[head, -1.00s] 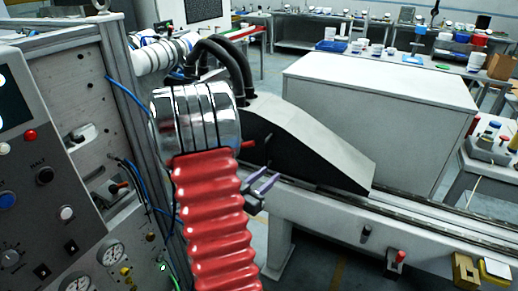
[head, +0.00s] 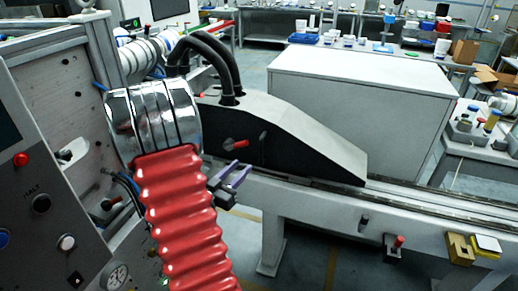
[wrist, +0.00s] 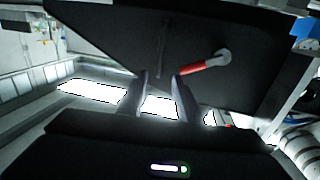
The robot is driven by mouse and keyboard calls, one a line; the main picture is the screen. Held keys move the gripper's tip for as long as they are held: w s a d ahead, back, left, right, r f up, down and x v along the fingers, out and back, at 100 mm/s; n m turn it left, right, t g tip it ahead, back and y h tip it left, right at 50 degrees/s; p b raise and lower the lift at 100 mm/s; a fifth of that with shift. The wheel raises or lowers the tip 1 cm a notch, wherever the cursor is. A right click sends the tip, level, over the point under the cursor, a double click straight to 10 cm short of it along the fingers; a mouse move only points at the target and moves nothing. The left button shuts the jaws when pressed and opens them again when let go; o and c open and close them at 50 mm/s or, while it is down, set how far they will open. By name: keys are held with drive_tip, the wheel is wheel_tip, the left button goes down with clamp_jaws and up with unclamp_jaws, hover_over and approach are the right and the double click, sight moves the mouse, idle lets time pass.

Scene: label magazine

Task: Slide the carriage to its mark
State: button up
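The carriage (head: 315,132) is a wedge-shaped housing with a pale sloping top and a black side, sitting on a long rail (head: 440,200). A short red handle (head: 235,145) sticks out of its black side. In the wrist view the handle (wrist: 195,66) has a grey pivot, and the carriage's black side (wrist: 110,40) fills the upper middle. My gripper (head: 232,182) is in front of that side, below the handle in the head view. Its two fingers (wrist: 160,97) are apart with nothing between them. I cannot make out a mark for certain.
A small red-tipped lever (head: 397,242) and a yellow block (head: 460,249) are on the rail's front face. A control panel (head: 40,215) stands at the left. A large grey cabinet (head: 365,100) is behind the rail. The rail right of the carriage looks clear.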

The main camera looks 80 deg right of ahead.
sight(260, 149)
drive_tip(key=shift+d, duration=0.1)
drive_tip(key=x, duration=1.3)
drive_tip(key=shift+s+d, duration=0.1)
drive_tip(key=shift+d, duration=0.25)
drive_tip(key=shift+c, duration=0.5)
clamp_jaws()
